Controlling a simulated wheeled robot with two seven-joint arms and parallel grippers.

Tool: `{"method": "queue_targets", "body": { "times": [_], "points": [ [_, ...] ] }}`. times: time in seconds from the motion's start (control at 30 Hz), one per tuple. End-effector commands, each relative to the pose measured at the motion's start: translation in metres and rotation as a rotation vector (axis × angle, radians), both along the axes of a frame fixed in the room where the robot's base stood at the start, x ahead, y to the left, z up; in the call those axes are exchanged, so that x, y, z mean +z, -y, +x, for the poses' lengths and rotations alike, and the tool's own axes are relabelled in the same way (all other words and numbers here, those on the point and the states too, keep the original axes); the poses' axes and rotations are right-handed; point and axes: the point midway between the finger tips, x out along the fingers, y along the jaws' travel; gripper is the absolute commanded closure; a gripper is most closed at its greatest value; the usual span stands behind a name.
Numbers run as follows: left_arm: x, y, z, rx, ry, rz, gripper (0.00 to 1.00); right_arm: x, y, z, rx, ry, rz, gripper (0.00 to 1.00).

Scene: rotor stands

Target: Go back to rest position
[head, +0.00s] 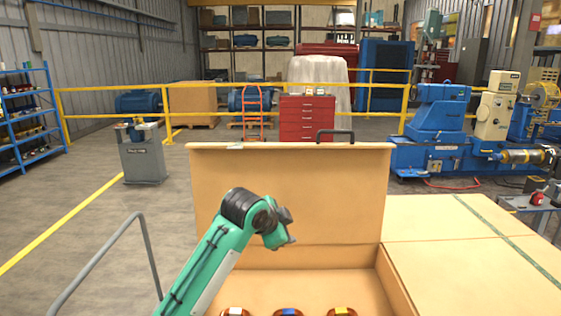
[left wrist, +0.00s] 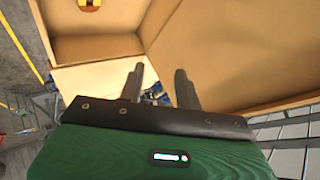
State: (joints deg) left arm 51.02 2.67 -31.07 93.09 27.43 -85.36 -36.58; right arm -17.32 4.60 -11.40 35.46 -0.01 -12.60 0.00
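My left gripper (left wrist: 160,88) shows in the left wrist view with its two fingers apart and nothing between them. In the head view my green left arm comes in from the bottom, and its dark wrist end (head: 284,222) is raised in front of the box's upright back panel. My right gripper is in neither view. An open tan box (head: 320,255) holds several rotors in a row at the bottom of the head view, among them a rotor with a blue top (head: 288,312). Their lower parts are cut off by the frame edge.
A tan surface with a green stripe (head: 470,250) lies right of the box. A grey bent rail (head: 100,260) stands at the left. Yellow railing, a red drawer cabinet (head: 307,118) and blue machines (head: 435,130) are farther back.

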Motion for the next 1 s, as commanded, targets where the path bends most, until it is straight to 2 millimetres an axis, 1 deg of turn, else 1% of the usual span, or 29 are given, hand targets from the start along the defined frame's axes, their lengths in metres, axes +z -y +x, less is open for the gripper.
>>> {"method": "queue_targets", "body": {
  "times": [0.03,0.1,0.17,0.2,0.27,0.3,0.37,0.5,0.57,0.6,0.67,0.8,0.87,0.9,0.97,1.0],
  "points": [
    [-0.024,-0.006,-0.01,0.025,-0.033,-0.022,0.66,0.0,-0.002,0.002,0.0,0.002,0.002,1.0],
    [-0.05,-0.015,-0.023,0.063,-0.073,-0.051,0.66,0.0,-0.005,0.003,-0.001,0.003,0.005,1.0],
    [-0.071,-0.023,-0.035,0.097,-0.106,-0.074,0.66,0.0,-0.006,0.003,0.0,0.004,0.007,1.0],
    [-0.086,-0.029,-0.044,0.123,-0.129,-0.088,0.66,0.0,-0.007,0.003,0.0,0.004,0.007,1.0],
    [-0.107,-0.037,-0.057,0.16,-0.162,-0.11,0.66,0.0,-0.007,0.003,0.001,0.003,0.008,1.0],
    [-0.12,-0.043,-0.067,0.185,-0.183,-0.122,0.66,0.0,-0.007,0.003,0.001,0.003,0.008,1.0],
    [-0.139,-0.052,-0.082,0.225,-0.215,-0.141,0.66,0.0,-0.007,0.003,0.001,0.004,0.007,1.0],
    [-0.181,-0.075,-0.119,0.324,-0.288,-0.179,0.66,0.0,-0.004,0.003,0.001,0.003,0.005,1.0],
    [-0.197,-0.085,-0.137,0.369,-0.319,-0.194,0.66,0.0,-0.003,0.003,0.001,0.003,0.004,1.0],
    [-0.208,-0.092,-0.149,0.4,-0.339,-0.203,0.66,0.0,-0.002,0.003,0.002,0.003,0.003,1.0],
    [-0.223,-0.103,-0.168,0.446,-0.368,-0.212,0.66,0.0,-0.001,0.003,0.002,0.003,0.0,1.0],
    [-0.252,-0.128,-0.214,0.558,-0.432,-0.231,0.66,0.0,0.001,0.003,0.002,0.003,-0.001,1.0],
    [-0.264,-0.139,-0.235,0.608,-0.458,-0.234,0.66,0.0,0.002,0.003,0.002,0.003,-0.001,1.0],
    [-0.27,-0.146,-0.249,0.641,-0.474,-0.238,0.66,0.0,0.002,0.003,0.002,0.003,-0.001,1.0],
    [-0.279,-0.158,-0.271,0.693,-0.498,-0.239,0.66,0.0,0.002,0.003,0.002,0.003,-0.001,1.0],
    [-0.284,-0.165,-0.286,0.725,-0.513,-0.239,0.66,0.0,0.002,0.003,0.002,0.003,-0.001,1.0]
  ]
}}
